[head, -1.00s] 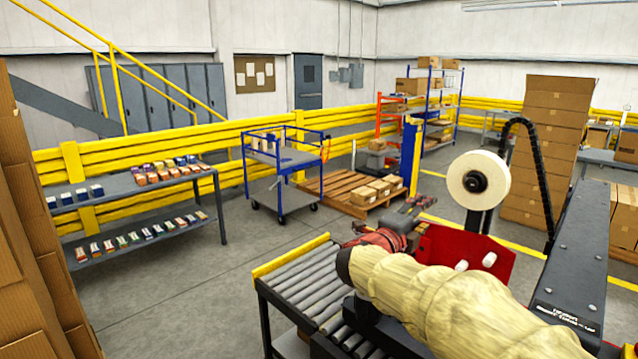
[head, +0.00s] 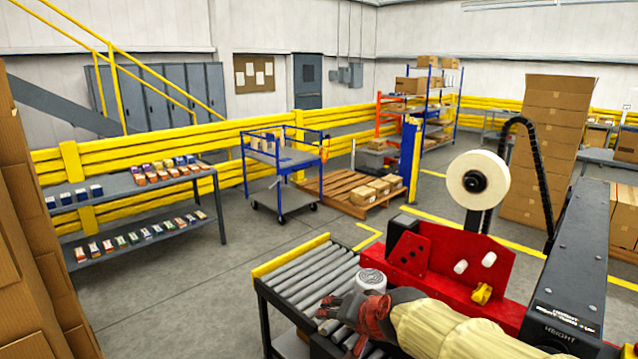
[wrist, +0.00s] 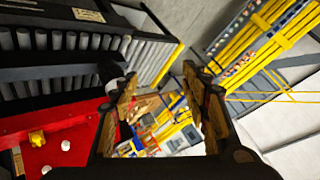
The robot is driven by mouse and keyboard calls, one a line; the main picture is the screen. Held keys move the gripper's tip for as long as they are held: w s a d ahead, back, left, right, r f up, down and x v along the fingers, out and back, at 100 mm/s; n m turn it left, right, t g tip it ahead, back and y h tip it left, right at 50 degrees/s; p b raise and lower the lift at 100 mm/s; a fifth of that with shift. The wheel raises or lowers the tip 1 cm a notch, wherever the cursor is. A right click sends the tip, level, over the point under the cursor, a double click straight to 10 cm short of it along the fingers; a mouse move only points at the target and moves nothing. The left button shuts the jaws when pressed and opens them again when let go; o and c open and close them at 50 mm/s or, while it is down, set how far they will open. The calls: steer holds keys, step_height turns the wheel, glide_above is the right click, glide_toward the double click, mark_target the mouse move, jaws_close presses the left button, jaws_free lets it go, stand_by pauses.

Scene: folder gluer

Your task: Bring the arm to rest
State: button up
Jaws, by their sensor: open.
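My arm, in a pale yellow sleeve, comes in from the lower right of the head view. My gripper (head: 335,312) is red and dark grey and shows at the sleeve's left end, in front of the roller conveyor (head: 312,272). In the wrist view my gripper (wrist: 165,98) has its two fingers well apart with nothing between them. No object is held.
The red taping machine (head: 450,262) with its white tape roll (head: 478,181) stands right beside the arm. It also shows at the left in the wrist view (wrist: 75,145). The dark machine beam (head: 580,250) is at the right. Open floor (head: 190,290) lies left of the conveyor.

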steer(key=s+d+f+n+g+h, duration=0.1)
steer(key=s+d+f+g, duration=0.15)
steer(key=s, duration=0.45)
steer(key=s+d+f+n+g+h, duration=0.1)
steer(key=s+d+n, duration=0.1)
steer(key=s+d, duration=0.35)
steer(key=s+d+f+n+g, duration=0.1)
steer(key=s, duration=0.8)
steer(key=s+d+r+t+h, duration=0.1)
steer(key=s+d+r, duration=0.1)
steer(key=s+d, duration=0.3)
steer(key=shift+d+r+h, duration=0.3)
steer(key=shift+r+h, duration=0.05)
steer(key=shift+h, duration=0.05)
